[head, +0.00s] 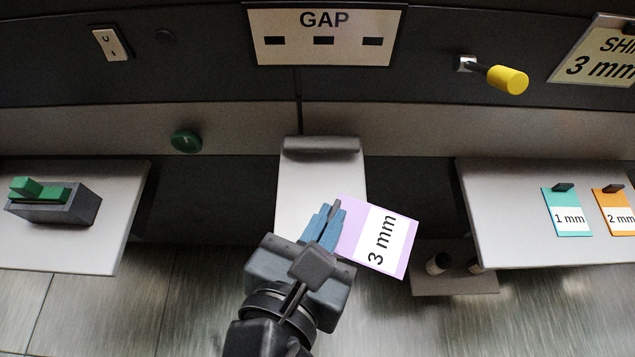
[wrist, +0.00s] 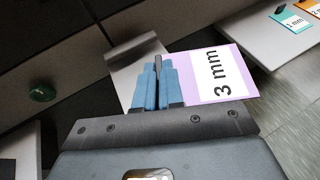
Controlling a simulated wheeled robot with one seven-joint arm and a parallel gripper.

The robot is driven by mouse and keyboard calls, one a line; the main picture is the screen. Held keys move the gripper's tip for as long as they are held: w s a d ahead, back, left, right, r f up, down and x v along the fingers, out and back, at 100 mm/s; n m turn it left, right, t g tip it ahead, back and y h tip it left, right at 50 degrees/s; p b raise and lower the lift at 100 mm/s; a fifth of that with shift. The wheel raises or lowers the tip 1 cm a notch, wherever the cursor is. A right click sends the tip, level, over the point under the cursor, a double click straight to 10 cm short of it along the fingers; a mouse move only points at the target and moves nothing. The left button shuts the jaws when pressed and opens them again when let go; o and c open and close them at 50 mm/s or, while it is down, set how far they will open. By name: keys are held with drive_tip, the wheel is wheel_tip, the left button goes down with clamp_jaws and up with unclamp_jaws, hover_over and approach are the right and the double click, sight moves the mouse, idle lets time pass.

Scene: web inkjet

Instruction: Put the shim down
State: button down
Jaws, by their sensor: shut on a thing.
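The shim is a flat lilac plate (head: 403,262) with a white label reading "3 mm" and a small dark grip tab. My gripper (head: 329,218) has blue fingers shut on the tab. The plate sticks out to the right of the fingers, over the right edge of the middle light grey shelf (head: 297,190). In the wrist view the shim (wrist: 186,66) also lies right of the fingers. I cannot tell whether it touches the shelf. The fingers hide part of the tab.
A teal "1 mm" shim (head: 560,200) and an orange "2 mm" shim (head: 608,194) lie on the right shelf (head: 500,210). The left shelf (head: 110,200) holds a dark box (head: 75,207) with a green switch. A roller (head: 320,145) backs the middle shelf. A yellow knob (head: 508,80) projects from the panel.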

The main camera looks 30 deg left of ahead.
hover_over(291, 204)
wheel_tip(291, 204, down, 7)
drive_tip(key=shift+r, duration=0.2)
drive_tip(key=shift+f, duration=2)
drive_tip(key=shift+f, duration=0.15)
drive_tip(key=c, duration=1.3)
unclamp_jaws()
drive_tip(key=shift+o, duration=0.2)
drive_tip(key=v, duration=1.2)
drive_tip(key=shift+b, duration=0.3)
